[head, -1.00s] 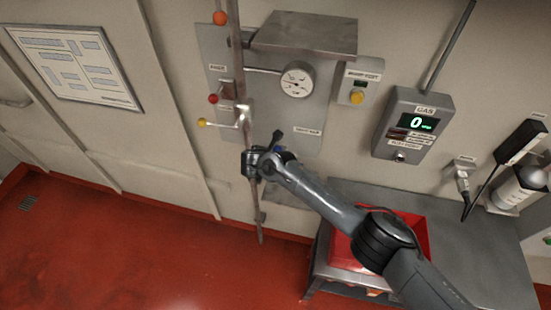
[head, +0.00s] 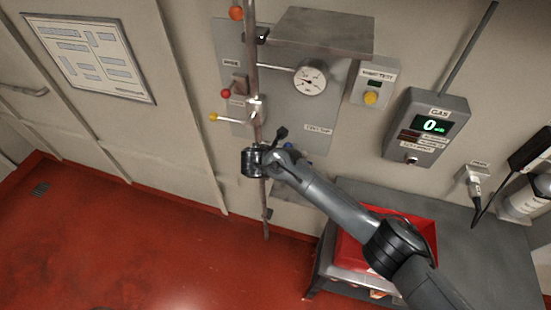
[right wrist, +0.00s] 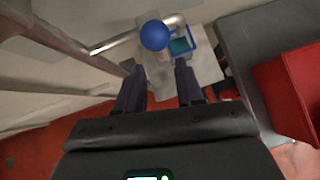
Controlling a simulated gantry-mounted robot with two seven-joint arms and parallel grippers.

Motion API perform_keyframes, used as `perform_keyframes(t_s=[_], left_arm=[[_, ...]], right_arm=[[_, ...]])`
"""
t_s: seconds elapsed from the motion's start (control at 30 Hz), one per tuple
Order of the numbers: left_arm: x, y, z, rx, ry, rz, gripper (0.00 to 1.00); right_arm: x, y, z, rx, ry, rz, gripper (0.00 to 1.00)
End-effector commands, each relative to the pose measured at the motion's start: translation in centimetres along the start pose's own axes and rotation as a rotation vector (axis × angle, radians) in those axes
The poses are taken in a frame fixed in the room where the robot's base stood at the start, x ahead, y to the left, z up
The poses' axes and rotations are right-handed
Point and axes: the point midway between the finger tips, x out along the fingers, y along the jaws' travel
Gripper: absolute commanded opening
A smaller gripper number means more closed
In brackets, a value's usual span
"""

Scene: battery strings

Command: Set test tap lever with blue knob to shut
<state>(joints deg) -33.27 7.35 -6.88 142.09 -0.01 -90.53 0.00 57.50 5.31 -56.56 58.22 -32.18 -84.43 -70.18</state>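The blue knob (right wrist: 154,35) shows large in the right wrist view, in front of a pale metal pipe or lever (right wrist: 115,44). Its lever's exact angle is hard to tell. My right gripper (right wrist: 157,64) is open, its two dark fingers pointing at the knob. The knob appears just beyond the fingertips and between them, with nothing held. In the head view my right arm covers most of this tap below the panel (head: 320,140). My left gripper is not in view.
A red-knobbed lever (head: 226,93), a yellow-knobbed lever (head: 214,117) and an orange knob (head: 236,13) sit near the vertical pipe (head: 251,60). A gauge (head: 310,78) and gas display box (head: 428,125) are on the wall. A red bin (head: 420,226) stands at lower right.

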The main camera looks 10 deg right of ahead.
Motion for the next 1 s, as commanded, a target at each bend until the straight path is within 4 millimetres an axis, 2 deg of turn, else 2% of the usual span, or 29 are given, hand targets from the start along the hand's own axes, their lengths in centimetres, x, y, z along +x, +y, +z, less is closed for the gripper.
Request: perform_keyframes(t_s=[0.2,0.4,0.9,1.0], left_arm=[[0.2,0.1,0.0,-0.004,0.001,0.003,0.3],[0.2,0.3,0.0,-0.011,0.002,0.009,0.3],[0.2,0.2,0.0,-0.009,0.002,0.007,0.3],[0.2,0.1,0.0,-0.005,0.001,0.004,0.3]], right_arm=[[-3.4,0.1,-0.2,-0.002,0.003,0.002,0.37],[-5.0,0.0,-0.2,-0.003,0.002,-0.001,0.37],[-5.3,-0.1,-0.1,-0.003,0.002,-0.002,0.37],[-5.0,-0.2,-0.8,-0.008,0.011,-0.007,0.37]])
